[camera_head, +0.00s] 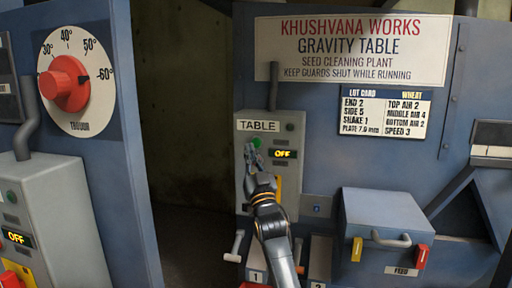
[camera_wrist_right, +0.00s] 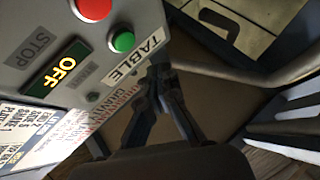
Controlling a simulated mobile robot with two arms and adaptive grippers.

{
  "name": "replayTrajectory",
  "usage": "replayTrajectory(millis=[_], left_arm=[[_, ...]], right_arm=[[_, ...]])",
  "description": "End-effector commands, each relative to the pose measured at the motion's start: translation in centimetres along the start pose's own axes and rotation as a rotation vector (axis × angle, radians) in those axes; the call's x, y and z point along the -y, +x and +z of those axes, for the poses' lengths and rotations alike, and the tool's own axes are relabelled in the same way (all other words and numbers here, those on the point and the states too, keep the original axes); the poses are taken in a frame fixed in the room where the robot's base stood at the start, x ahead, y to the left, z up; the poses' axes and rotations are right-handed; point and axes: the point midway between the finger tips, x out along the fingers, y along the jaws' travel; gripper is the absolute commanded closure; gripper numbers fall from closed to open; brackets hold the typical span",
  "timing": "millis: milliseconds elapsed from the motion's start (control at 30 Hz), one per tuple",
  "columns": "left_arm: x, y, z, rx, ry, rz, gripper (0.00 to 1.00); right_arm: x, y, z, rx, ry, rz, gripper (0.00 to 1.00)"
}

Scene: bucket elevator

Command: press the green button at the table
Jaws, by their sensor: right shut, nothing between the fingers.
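The grey control box labelled TABLE (camera_head: 291,126) is on the blue machine's front. Its small green button (camera_head: 257,143) shows just above my right gripper (camera_head: 251,155). My right gripper is shut and empty, in front of the box's left part. In the right wrist view the round green button (camera_wrist_right: 122,40) is left of the fingertips (camera_wrist_right: 160,72), with a visible gap in the picture. Whether they touch the box face, I cannot tell. The lit display (camera_head: 283,154) reads OFF. A red button (camera_wrist_right: 93,8) by the STOP label shows in the wrist view. My left gripper is not in view.
Another grey box (camera_head: 55,207) at left has its own green button (camera_head: 11,197) and an OFF display. A red dial (camera_head: 65,84) is above it. A feed box (camera_head: 385,218) with a handle juts out at right. Small levers (camera_head: 236,247) are below the TABLE box.

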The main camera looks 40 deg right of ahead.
Motion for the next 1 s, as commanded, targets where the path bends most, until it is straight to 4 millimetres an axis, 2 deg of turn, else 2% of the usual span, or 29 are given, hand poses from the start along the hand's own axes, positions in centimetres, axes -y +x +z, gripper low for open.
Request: replayTrajectory(millis=[333,1000], left_arm=[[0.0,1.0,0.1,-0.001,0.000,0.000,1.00],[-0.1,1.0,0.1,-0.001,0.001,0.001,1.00]], right_arm=[[-1.8,2.4,1.8,0.000,0.000,0.001,1.00],[-2.0,2.7,2.0,0.001,0.000,0.000,1.00]])
